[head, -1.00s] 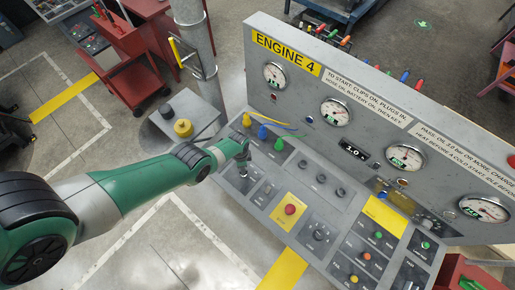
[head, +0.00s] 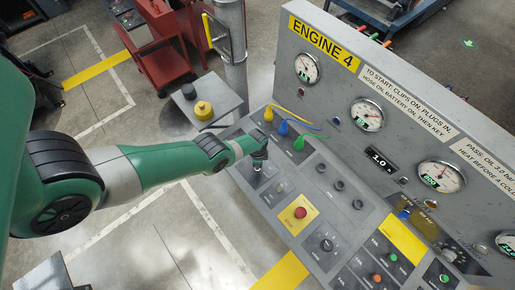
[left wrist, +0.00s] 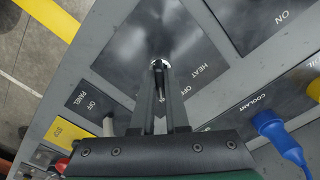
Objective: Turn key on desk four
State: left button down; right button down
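The grey Engine 4 desk (head: 316,180) fills the right half of the head view. My left gripper (head: 260,160) is over the heat switch panel near the desk's left end. In the left wrist view the left gripper's fingertips (left wrist: 160,70) are close together at the heat switch (left wrist: 160,94), whose thin lever shows between them. I cannot tell whether they press on it. My right gripper is out of view.
A red button (head: 300,212) on a yellow plate lies right of my left gripper. Yellow, blue (head: 283,128) and green plugs with cables stand behind it. A stand with a yellow knob (head: 203,111) and a grey post (head: 231,45) are left of the desk.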

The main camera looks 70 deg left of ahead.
pick_arm(q)
jog(key=shift+n, duration=0.3)
jog(key=n, duration=0.3)
jog(key=shift+n, duration=2.1)
jog(key=c, duration=0.9)
grip_release()
jog(key=shift+r, duration=0.1)
